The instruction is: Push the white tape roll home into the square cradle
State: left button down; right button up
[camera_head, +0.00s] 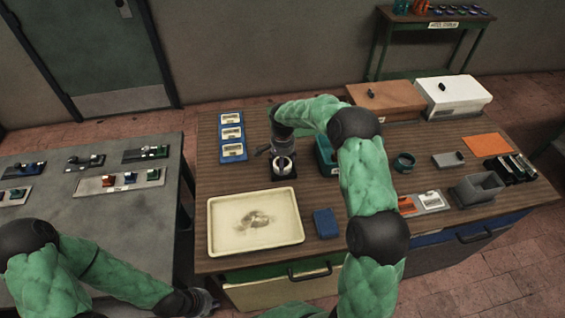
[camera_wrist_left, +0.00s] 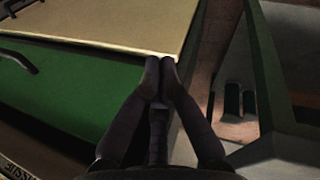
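The white tape roll (camera_head: 290,161) sits at the dark square cradle (camera_head: 284,176) on the brown table, behind the cream tray. I cannot tell how deep the roll sits. My right arm reaches over from the right, and its gripper (camera_head: 282,153) points down just above the roll, partly covering it. Whether its fingers touch the roll, and whether they are open or shut, is unclear. My left gripper (camera_head: 203,300) is low by the table's front left corner, away from the roll. In the left wrist view its fingertips (camera_wrist_left: 160,76) are together with nothing between them.
A cream tray (camera_head: 222,249) lies at the front left, with a blue block (camera_head: 326,223) beside it. Blue labelled holders (camera_head: 232,152) stand behind. A green bin (camera_head: 325,160) is close right of the cradle. A grey table (camera_head: 100,215) stands to the left across a gap.

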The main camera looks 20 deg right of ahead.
jog(key=shift+s+f, duration=0.15)
jog(key=shift+f, duration=0.1)
jog(key=o, duration=1.4)
jog(key=shift+c, duration=0.2)
jog(key=shift+o, duration=0.5)
jog(key=shift+r, duration=0.1)
jog(key=shift+r, duration=0.15)
notch_tip(320, 180, up, 7)
jog(key=p, duration=0.3)
jog(key=shift+p, duration=0.3)
